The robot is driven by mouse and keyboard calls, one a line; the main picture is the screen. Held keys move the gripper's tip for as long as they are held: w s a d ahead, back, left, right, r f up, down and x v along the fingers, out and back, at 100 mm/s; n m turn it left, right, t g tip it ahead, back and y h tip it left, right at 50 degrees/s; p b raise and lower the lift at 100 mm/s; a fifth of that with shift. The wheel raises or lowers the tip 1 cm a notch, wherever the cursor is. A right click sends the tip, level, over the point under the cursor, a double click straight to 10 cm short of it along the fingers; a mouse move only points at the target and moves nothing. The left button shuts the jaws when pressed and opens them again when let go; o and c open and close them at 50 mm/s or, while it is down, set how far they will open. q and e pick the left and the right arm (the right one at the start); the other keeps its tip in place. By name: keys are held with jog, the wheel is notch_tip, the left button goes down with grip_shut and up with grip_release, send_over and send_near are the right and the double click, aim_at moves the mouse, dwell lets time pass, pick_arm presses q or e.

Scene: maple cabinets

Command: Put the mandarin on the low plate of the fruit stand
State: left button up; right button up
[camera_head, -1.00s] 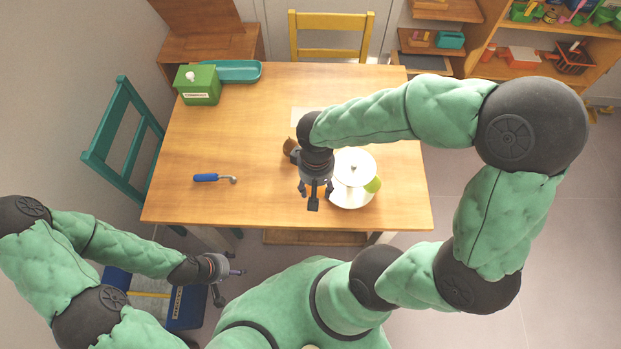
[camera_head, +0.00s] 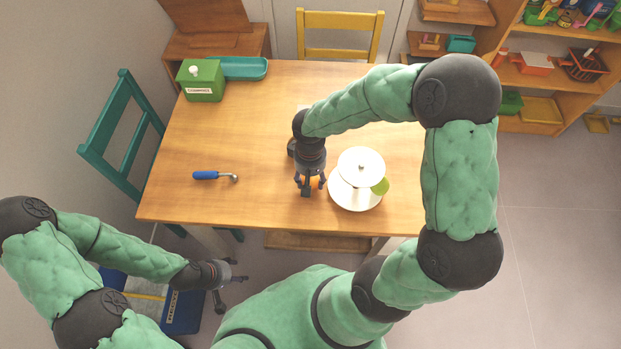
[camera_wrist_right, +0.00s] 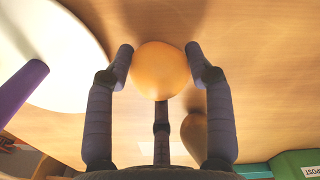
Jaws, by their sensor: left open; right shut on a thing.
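The mandarin (camera_wrist_right: 160,71) is a round orange fruit between the fingers of my right gripper (camera_wrist_right: 162,66), which is shut on it. In the head view only a sliver of the mandarin (camera_head: 314,182) shows behind the right gripper (camera_head: 309,186), just left of the fruit stand. The stand has a small white upper plate (camera_head: 361,166) and a wider white low plate (camera_head: 347,201). A green item (camera_head: 380,186) sits at the low plate's right side. In the wrist view a white plate (camera_wrist_right: 75,50) shows at left, apart from the mandarin. My left gripper (camera_head: 234,287) is open and empty, below the table's front edge.
A blue-handled tool (camera_head: 207,175) lies on the table's left part. A green compost box (camera_head: 201,80) and a teal tray (camera_head: 243,67) stand at the back left. A brown rounded item (camera_wrist_right: 195,132) shows behind the right fingers. The table's middle left is clear.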

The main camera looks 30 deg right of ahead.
jog(key=shift+f, duration=0.15)
jog(key=o, duration=1.2)
jog(key=shift+o, duration=0.2)
